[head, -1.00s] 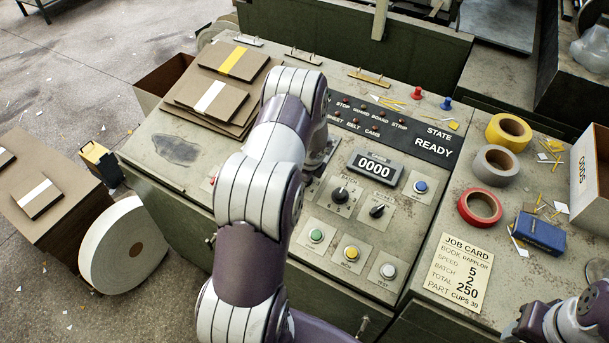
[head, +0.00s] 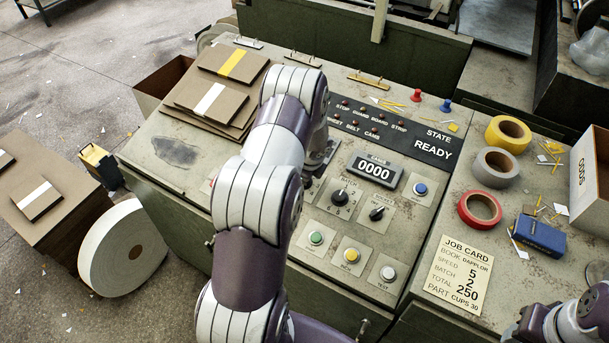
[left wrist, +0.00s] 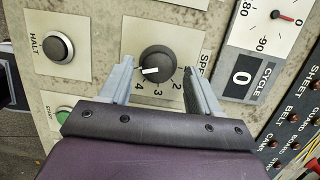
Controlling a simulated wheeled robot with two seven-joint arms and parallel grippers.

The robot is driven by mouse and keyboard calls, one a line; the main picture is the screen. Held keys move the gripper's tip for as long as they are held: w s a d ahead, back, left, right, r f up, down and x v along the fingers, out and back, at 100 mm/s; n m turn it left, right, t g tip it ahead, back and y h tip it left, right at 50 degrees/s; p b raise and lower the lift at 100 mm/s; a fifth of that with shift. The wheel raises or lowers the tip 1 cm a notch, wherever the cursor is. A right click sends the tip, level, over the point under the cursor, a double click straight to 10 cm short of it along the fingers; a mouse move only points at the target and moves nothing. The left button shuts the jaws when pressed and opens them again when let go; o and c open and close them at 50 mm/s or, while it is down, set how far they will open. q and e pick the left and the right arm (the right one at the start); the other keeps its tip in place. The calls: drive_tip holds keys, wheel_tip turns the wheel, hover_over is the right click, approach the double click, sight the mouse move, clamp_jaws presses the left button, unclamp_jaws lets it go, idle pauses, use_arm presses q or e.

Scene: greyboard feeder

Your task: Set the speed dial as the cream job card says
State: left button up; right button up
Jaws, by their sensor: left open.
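The cream job card (head: 459,274) lies on the right bench in the head view and reads speed 5, batch 2, total 250. The speed dial (left wrist: 158,66) is a round black knob with a white pointer in the left wrist view. The pointer aims left and slightly down, past the 4; any number there is hidden by the jaw. Numbers 4, 3 and 2 show below the knob. My left gripper (left wrist: 158,70) is open with one finger on each side of the knob, apparently not touching it. In the head view my arm hides this dial. Only part of my right arm shows at lower right.
The halt button (left wrist: 49,46) and a green button (left wrist: 64,114) are left of the dial, the cycle display (left wrist: 242,77) right. The batch dial (head: 340,196) and another knob (head: 377,212) sit nearby. Tape rolls (head: 480,208) and a blue box (head: 540,235) lie on the bench.

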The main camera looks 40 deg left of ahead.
use_arm(q)
drive_tip(key=v, duration=1.1)
drive_tip(key=shift+d+r+p, duration=0.2)
drive_tip(key=shift+r+p, duration=0.1)
drive_tip(key=shift+p, duration=0.15)
drive_tip(key=shift+s, duration=0.1)
